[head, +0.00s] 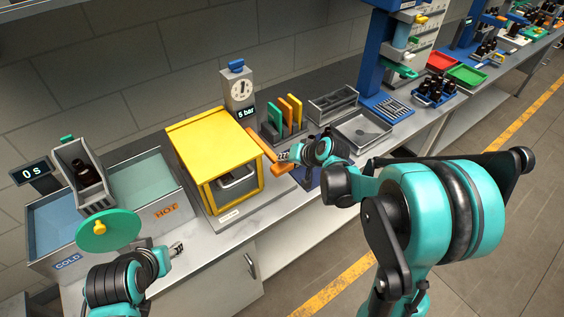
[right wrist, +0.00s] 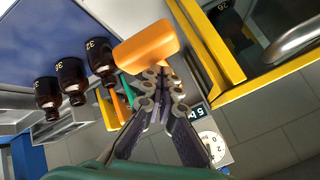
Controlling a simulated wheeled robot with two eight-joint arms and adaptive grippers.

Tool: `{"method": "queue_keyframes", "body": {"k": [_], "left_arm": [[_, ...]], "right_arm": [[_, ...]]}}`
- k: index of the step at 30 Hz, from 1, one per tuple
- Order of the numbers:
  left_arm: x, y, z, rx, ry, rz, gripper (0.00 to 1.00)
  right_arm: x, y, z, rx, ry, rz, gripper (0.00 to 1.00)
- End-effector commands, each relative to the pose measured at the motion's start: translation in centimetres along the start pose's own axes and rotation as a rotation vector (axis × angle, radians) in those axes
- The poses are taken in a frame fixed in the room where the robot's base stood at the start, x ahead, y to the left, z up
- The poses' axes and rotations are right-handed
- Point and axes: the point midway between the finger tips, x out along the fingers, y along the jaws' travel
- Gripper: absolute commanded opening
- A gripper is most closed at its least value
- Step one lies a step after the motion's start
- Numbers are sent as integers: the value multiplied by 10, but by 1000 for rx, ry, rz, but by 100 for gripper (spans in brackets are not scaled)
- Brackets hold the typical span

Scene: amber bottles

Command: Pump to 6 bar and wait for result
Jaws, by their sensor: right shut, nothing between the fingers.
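The yellow pressure cabinet (head: 212,140) stands mid-bench with a dark front window; inside it a bottle marked 26 (right wrist: 229,22) shows in the right wrist view. Behind it a grey post carries a round gauge (head: 241,88) and a display reading 5 bar (head: 246,112). An orange pump handle (head: 262,146) juts out at the cabinet's right side; its block end (right wrist: 147,45) also shows in the right wrist view. My right gripper (head: 284,156) is shut and empty, its fingertips against or very near the block. My left gripper (head: 176,249) is low at left, its jaw opening unclear.
Colored plates (head: 286,112), a grey tray (head: 361,132) and a bottle crate (head: 434,91) stand right. Bare bench lies before the cabinet.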

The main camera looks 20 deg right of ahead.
Motion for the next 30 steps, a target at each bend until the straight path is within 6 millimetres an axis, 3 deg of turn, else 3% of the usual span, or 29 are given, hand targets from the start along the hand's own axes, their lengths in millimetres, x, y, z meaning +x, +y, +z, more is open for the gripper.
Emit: {"method": "queue_keyframes", "body": {"k": [15, 30], "left_arm": [[-5, 0, -4, 0, 0, 0, 43], [-34, 0, -24, 0, 0, 0, 43]], "right_arm": [[-6, -4, -4, 0, 0, 0, 0], [-39, -28, -28, 0, 0, 0, 0]]}}
